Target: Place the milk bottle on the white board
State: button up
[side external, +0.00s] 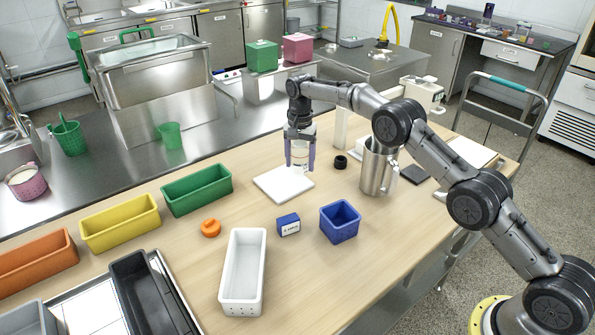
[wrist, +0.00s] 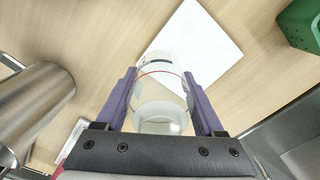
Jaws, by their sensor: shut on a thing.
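The milk bottle (wrist: 160,95) is a clear, whitish cylinder with a thin coloured line around it. My gripper (side external: 299,162) is shut on the bottle, with one purple finger on each side. The bottle also shows between the fingers in the side view (side external: 300,153). The white board (side external: 283,186) lies flat on the wooden table, and it also shows in the wrist view (wrist: 205,45). The bottle is over the back right part of the board in the side view. I cannot tell whether its base touches the board.
A steel jug (side external: 377,168) stands right of the board, with a black ring (side external: 340,162) between them. A green bin (side external: 197,190) is on the left. A blue bin (side external: 340,222), a small blue box (side external: 288,225) and an orange knob (side external: 210,228) are in front.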

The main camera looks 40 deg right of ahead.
aim_at(298, 141)
jog(key=shift+w+f, duration=0.6)
jog(key=shift+f, duration=1.55)
jog(key=shift+f, duration=0.2)
jog(key=o, duration=1.3)
jog(key=shift+r, duration=3.95)
